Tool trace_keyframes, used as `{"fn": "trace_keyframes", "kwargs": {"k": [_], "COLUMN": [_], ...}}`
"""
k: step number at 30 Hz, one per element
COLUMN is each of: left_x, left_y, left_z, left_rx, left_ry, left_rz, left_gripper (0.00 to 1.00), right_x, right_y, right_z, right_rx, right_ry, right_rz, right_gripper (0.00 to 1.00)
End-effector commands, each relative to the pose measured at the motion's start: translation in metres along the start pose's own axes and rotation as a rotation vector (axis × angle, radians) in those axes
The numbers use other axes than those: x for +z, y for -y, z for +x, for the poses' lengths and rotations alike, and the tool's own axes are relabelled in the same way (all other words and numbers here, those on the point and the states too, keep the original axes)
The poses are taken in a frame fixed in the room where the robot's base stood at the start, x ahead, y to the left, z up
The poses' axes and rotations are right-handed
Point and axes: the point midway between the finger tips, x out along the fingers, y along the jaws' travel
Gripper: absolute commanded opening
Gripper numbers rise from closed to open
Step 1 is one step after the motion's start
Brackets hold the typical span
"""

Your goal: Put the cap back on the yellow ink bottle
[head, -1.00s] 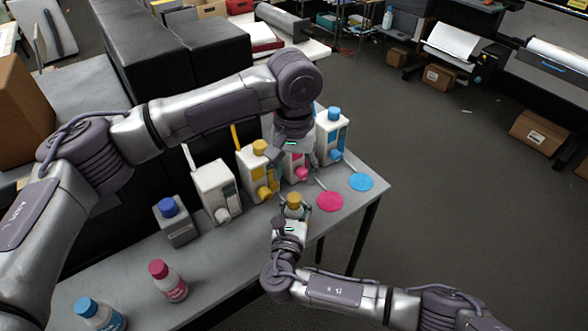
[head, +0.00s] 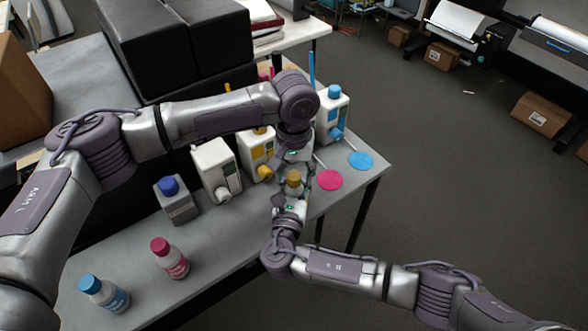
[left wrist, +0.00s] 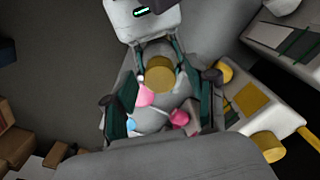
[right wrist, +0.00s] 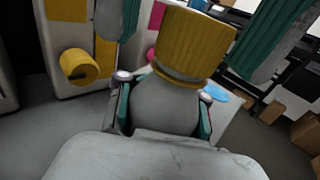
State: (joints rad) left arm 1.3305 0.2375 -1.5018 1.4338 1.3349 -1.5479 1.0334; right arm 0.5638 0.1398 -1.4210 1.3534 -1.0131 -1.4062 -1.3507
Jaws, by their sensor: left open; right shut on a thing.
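The yellow ink bottle (right wrist: 165,105) has a grey-white body and is held upright in my right gripper (head: 291,196), which is shut on it above the table's front edge. The ribbed yellow cap (right wrist: 195,42) sits on the bottle's neck, with a ring visible under it; I cannot tell how tight it is. The cap also shows in the head view (head: 294,179) and the left wrist view (left wrist: 160,78). My left gripper (head: 298,167) is open, its fingers on either side of the cap, with no clear contact.
White ink tanks stand in a row on the grey table (head: 215,255): one yellow (head: 257,155), one cyan (head: 332,112). A magenta bottle (head: 170,258) and a cyan bottle (head: 104,293) stand at the front left. Magenta (head: 330,180) and cyan (head: 360,161) discs lie at the right.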

Motion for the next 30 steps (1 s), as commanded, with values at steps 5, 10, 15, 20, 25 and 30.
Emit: {"fn": "trace_keyframes", "kwargs": {"k": [5, 10, 15, 20, 25, 30], "left_x": [0.0001, 0.0001, 0.0001, 0.0004, 0.0007, 0.0006], "left_y": [-0.0002, -0.0002, -0.0002, -0.0004, -0.0004, -0.0001], "left_z": [-0.0001, -0.0002, -0.0002, 0.0004, 0.0009, 0.0010], "left_rx": [0.000, 0.000, 0.000, 0.001, 0.003, 0.003], "left_ry": [0.000, 0.000, 0.000, 0.001, 0.002, 0.001], "left_rz": [0.000, 0.000, 0.001, 0.123, 0.493, 0.904], "left_gripper": [0.40, 0.12, 0.00, 0.00, 0.00, 0.00], "right_x": [-0.0002, -0.0001, -0.0001, -0.0001, -0.0001, -0.0001], "right_y": [0.0002, 0.0002, 0.0002, 0.0002, 0.0002, 0.0002], "right_z": [0.0001, 0.0001, 0.0001, 0.0001, 0.0001, 0.0001], "right_rx": [0.000, 0.000, 0.000, 0.000, 0.000, 0.000], "right_ry": [0.000, 0.000, 0.000, 0.000, 0.000, 0.000], "right_rz": [-0.001, -0.001, -0.001, -0.001, -0.001, 0.000], "right_gripper": [0.00, 0.00, 0.00, 0.00, 0.00, 0.00]}}
